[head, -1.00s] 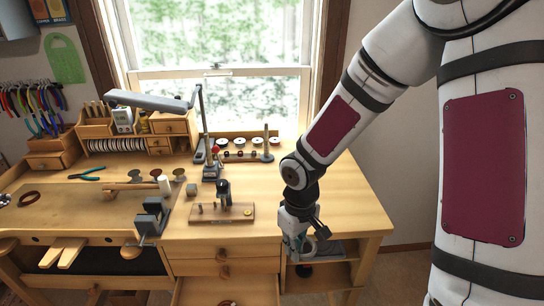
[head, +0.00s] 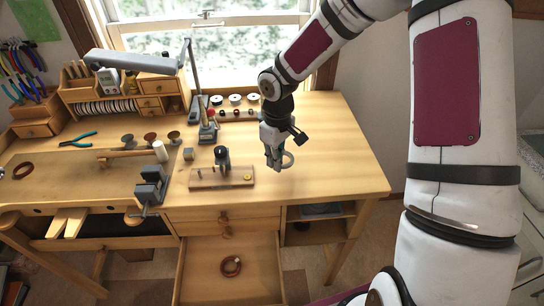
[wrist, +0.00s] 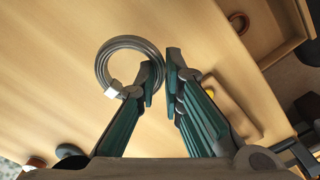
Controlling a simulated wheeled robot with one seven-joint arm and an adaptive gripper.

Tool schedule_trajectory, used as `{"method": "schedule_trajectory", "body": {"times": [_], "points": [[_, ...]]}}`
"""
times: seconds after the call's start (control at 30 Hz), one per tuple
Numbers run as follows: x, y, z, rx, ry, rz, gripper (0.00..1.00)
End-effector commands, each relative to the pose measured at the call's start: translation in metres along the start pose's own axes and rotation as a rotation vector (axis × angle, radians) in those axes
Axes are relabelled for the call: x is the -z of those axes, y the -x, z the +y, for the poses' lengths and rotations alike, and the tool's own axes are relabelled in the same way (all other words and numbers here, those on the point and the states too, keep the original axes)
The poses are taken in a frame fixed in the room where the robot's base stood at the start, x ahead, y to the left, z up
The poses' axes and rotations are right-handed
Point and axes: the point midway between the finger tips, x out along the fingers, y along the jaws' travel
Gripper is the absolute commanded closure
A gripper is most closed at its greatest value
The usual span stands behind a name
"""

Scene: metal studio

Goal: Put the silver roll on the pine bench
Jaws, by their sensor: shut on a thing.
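The silver roll (wrist: 103,66), a coil of grey wire with a small white tag, is in my gripper (wrist: 162,68) in the wrist view. The finger pads pinch one side of the coil, and the rest sticks out to the left. In the head view my gripper (head: 273,161) hangs over the right part of the pine bench (head: 335,150), with the silver roll (head: 291,158) at its fingertips. I cannot tell whether the roll touches the bench top or hangs just above it.
A small wooden block with a dark tool (head: 222,178) stands left of my gripper. Behind are a lamp (head: 203,132) and a rack of spools (head: 235,99). A drawer (head: 230,268) hangs open below, holding a copper coil (head: 231,266). The bench's right side is clear.

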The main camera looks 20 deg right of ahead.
Motion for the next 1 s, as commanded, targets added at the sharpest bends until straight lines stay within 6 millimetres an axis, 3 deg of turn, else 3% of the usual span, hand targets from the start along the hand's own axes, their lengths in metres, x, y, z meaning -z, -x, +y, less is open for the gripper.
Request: {"method": "schedule_trajectory", "body": {"times": [0.13,0.4,0.63,1.0], "points": [[0.022,-0.003,0.014,0.001,0.0,0.001,1.0],[0.04,-0.005,0.026,0.001,0.0,0.0,1.0],[0.037,-0.035,0.025,0.001,-0.001,-0.001,1.0],[0.038,-0.04,0.026,-0.001,0.0,0.0,1.0]]}}
